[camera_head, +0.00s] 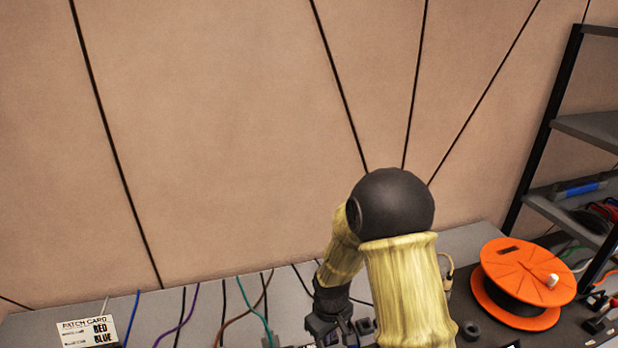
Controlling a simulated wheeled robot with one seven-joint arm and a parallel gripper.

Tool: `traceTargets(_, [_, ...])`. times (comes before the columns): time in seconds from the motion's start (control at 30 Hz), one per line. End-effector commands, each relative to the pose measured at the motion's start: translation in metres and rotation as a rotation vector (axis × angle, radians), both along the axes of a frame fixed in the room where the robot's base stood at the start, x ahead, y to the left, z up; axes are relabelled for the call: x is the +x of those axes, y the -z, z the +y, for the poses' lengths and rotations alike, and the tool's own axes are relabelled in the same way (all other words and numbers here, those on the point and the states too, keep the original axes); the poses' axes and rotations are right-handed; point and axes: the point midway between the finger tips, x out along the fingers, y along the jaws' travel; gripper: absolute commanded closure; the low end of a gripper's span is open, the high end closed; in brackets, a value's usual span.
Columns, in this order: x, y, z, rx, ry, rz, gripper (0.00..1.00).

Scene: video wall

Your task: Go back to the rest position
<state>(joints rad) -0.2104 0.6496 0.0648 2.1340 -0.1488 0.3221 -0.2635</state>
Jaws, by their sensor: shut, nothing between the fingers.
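My gripper (338,328) shows at the bottom edge, right of the middle, at the end of my arm. It is low over the grey surface (190,305) along the wall, near several hanging cables. Its fingers are dark, small and partly cut off by the frame edge. They are shut, and I see nothing held. My arm, in yellowish sleeves with a black round elbow, bends above it and hides part of the surface behind.
An orange cable reel (520,275) sits right of my arm. A dark shelf rack (585,130) with a blue item (580,188) and cables stands at the far right.

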Motion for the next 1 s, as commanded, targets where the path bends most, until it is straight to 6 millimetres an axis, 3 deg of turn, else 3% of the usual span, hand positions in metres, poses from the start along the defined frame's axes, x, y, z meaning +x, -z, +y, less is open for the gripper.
traceTargets(0.03, [-0.004,-0.018,-0.011,0.004,0.048,-0.019,1.0])
traceTargets(0.2, [-0.025,-0.063,-0.042,0.017,0.212,-0.065,1.0])
traceTargets(0.5, [-0.08,-0.124,-0.088,0.056,0.499,-0.144,1.0])
traceTargets(0.7, [-0.112,-0.144,-0.104,0.083,0.639,-0.178,1.0])
traceTargets(1.0, [-0.117,-0.146,-0.106,0.087,0.663,-0.182,1.0])
